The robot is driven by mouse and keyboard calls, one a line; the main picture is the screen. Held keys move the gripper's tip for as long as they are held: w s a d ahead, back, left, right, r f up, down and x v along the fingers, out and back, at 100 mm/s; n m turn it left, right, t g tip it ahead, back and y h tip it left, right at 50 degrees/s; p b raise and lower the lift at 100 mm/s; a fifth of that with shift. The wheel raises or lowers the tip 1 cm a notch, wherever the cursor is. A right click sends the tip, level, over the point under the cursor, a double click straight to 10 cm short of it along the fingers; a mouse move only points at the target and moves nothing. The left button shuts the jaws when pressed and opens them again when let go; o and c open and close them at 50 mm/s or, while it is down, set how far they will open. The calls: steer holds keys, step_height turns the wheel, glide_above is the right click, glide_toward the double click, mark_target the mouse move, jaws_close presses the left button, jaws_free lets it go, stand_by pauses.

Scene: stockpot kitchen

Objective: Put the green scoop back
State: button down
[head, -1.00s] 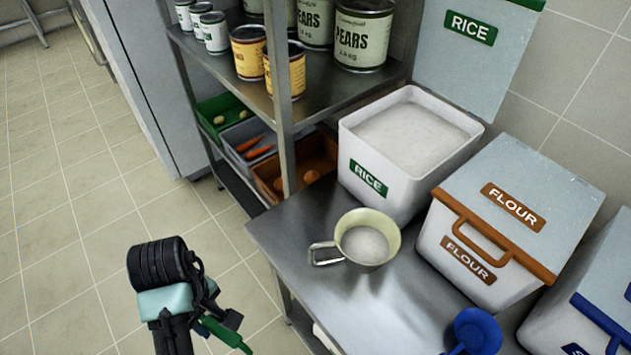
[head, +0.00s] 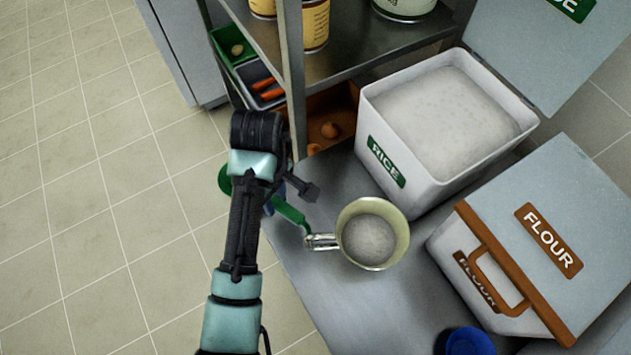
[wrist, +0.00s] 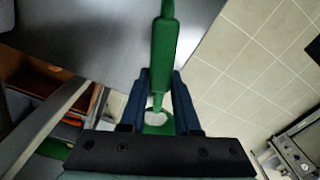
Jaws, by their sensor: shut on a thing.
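A shut flour bin (head: 590,235) stands right of the rice bin, with a blue object (head: 468,342) in front. A shelf post (head: 291,80) rises close behind my wrist. Cans stand on the shelf (head: 350,50). Free steel tabletop (head: 350,300) lies in front of the jug.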

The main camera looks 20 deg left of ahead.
steer(key=w+d, duration=0.1)
steer(key=w, duration=0.1)
steer(key=w+d, duration=0.4)
steer(key=w, duration=0.1)
steer(key=shift+d, duration=0.2)
steer(key=shift+w+f, duration=0.15)
steer(key=shift+f, duration=1.65)
steer(key=shift+d+f, duration=0.1)
steer(key=shift+f, duration=0.1)
steer(key=c, duration=0.6)
jaws_free()
steer(key=shift+c, duration=0.2)
